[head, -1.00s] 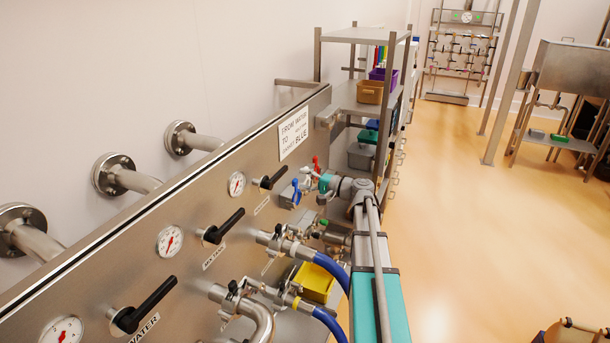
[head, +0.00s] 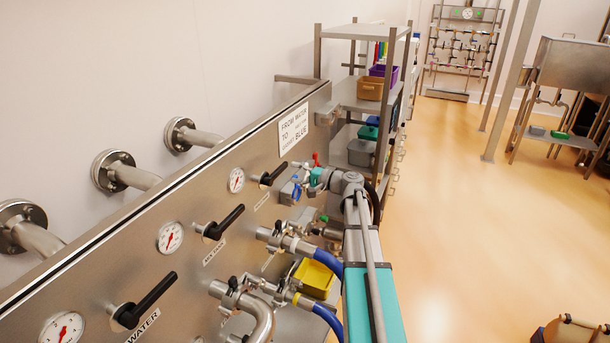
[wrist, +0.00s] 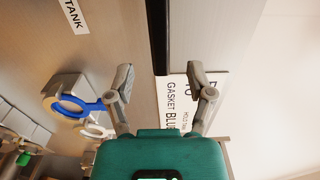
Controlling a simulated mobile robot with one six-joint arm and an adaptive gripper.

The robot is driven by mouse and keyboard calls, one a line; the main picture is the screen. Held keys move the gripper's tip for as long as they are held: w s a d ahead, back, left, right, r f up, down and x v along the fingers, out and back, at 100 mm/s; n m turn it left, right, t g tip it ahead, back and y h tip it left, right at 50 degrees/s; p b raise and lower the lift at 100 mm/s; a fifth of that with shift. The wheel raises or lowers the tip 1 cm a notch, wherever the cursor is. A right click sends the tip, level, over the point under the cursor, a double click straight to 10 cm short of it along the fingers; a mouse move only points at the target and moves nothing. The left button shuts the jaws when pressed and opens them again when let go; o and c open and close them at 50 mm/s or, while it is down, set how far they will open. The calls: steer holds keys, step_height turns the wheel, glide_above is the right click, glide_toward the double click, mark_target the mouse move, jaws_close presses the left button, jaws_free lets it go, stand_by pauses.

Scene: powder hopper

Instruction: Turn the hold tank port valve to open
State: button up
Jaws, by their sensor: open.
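The steel panel carries black lever valves with printed labels. The lever valve (head: 273,175) farthest along it has a label too small to read in the head view. In the wrist view a label ends in "TANK" (wrist: 75,14), beside a black bar (wrist: 158,38) that looks like this valve's lever. My gripper (wrist: 160,76) is open, one finger on each side of the bar's free end in the picture. I cannot tell how far above it the fingers are, or whether they touch. In the head view my wrist is beside this valve and the fingers are hard to make out.
A blue ring handle (wrist: 88,105) lies left of my fingers. A white sign (head: 293,130) is mounted on the panel just beyond the lever. Blue hoses (head: 321,254) and pipe fittings stick out below. Shelving (head: 355,95) stands behind; the floor at right is open.

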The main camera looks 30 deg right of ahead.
mark_target(283, 170)
steer(key=shift+x, duration=2.85)
steer(key=shift+c, duration=0.2)
jaws_close()
